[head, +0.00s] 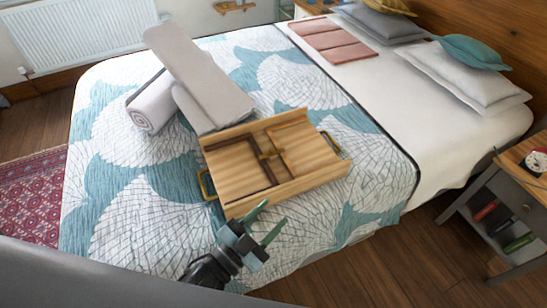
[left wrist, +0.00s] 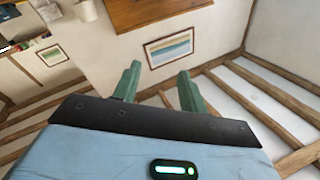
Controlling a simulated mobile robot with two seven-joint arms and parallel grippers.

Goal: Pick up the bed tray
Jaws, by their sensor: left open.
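The bed tray (head: 234,182) is wooden with raised long sides and brass handles at its two ends. It lies on the patterned bedspread, with folded wooden parts on its upper face. My left gripper (head: 270,222) is open and empty at the tray's near side, with its green fingers pointing up and to the right. I cannot tell how far it is from the tray. In the left wrist view the open fingers (left wrist: 159,85) point toward a wall and ceiling beams, and the tray is not seen there. My right gripper is not in view.
The bed (head: 120,215) fills the middle. Pillows (head: 465,78) are at the head end. A bedside table (head: 505,205) stands at the right. Bare floor shows at the near right.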

